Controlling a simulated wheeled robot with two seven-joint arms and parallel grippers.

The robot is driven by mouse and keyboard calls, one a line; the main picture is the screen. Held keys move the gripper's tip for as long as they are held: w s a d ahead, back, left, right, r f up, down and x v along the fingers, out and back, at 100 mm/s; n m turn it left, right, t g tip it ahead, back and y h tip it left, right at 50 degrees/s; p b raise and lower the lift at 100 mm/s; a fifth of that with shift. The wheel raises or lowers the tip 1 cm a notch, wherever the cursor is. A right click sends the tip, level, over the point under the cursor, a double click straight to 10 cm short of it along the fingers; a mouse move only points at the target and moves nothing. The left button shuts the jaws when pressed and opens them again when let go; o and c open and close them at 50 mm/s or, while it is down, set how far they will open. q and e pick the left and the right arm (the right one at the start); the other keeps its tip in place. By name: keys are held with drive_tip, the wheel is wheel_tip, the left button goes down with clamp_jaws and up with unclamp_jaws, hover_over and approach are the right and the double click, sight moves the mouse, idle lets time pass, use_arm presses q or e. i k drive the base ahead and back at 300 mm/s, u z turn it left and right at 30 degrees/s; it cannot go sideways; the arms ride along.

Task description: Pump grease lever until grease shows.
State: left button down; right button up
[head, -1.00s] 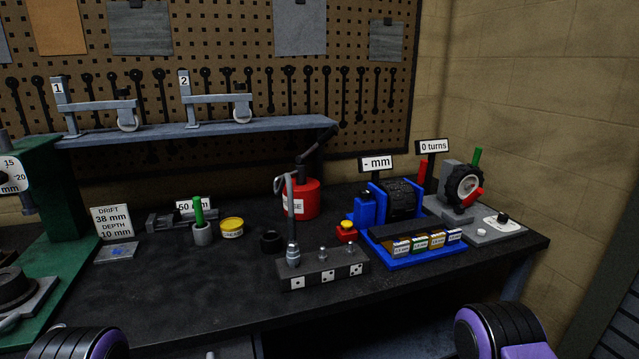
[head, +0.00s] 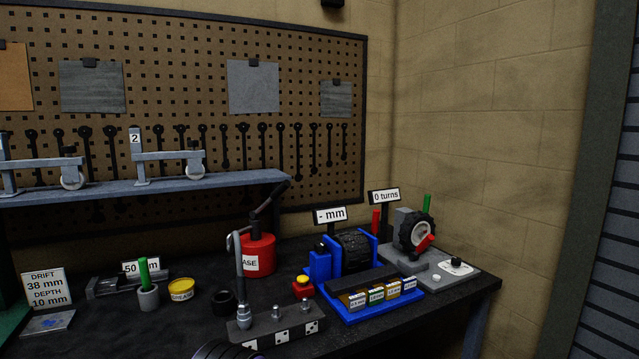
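A red grease can (head: 260,256), its label partly hidden to read "ASE", stands on the dark bench. Its black lever (head: 266,204) slants up to the right from the top. In front is a grey block (head: 275,333) with pip marks and small metal posts (head: 279,312). A tall grey rod or hose (head: 240,275) with a hooked upper end stands on the block's left post. Whether it joins the can is unclear. No grease shows at the posts that I can make out. Neither gripper shows; only a black and purple part of my arm is at the bottom edge.
A yellow grease tin (head: 181,289) and black ring (head: 223,301) lie left of the can. A shelf (head: 220,187) hangs behind. Little bench is clear around the can.

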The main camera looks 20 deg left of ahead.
sight(272, 198)
drive_tip(key=k, duration=0.55)
drive_tip(key=u, duration=0.9)
drive_tip(key=i, duration=0.35)
drive_tip(key=z, duration=0.05)
